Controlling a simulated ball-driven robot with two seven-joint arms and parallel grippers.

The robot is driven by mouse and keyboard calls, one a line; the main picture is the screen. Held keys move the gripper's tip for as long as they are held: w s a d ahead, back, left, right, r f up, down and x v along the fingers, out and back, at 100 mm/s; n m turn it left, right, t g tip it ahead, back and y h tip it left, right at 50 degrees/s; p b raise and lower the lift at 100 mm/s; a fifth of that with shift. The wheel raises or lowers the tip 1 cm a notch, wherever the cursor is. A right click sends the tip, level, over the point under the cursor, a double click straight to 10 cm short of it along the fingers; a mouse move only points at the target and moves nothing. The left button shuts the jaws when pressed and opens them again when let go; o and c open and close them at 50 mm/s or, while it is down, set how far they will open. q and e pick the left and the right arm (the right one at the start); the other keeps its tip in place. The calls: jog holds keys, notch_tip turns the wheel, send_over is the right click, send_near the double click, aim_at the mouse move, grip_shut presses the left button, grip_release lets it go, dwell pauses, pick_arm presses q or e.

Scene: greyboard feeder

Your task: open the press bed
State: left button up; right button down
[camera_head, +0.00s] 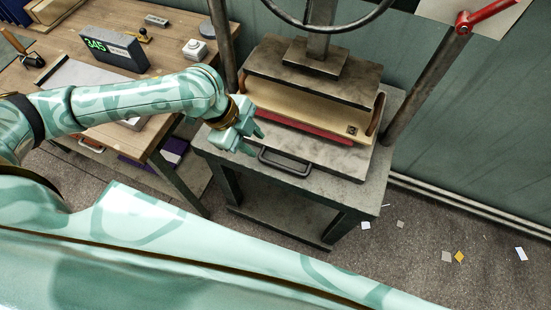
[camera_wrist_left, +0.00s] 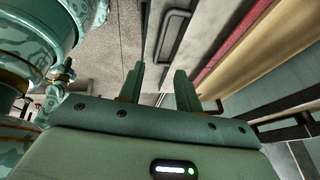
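The press bed (camera_head: 328,167) is a grey slab on the press table, with a dark bar handle (camera_head: 284,162) on its front edge. The bed sits under the press block, with only a front strip showing. My left gripper (camera_head: 253,141) is at the bed's front left corner, left of the handle and apart from it. In the left wrist view the fingers (camera_wrist_left: 159,85) stand apart with nothing between them, and the handle (camera_wrist_left: 172,37) lies beyond them. My right gripper is not seen in either view.
A pale wooden block with a red layer (camera_head: 310,112) lies under the dark platen (camera_head: 312,70). Steel posts and a red-gripped lever (camera_head: 490,14) surround the press. A workbench with a green display (camera_head: 113,48) stands at left. Paper scraps lie on the floor at right.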

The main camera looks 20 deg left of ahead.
aim_at(279, 166)
pick_arm(q)
jog(key=b+x, duration=0.4)
jog(key=x, duration=0.8)
jog(key=shift+f, duration=0.1)
jog(key=shift+w+d+f+b, duration=0.1)
jog(key=shift+d+f+b, duration=0.1)
jog(key=shift+f+b, duration=0.25)
grip_shut()
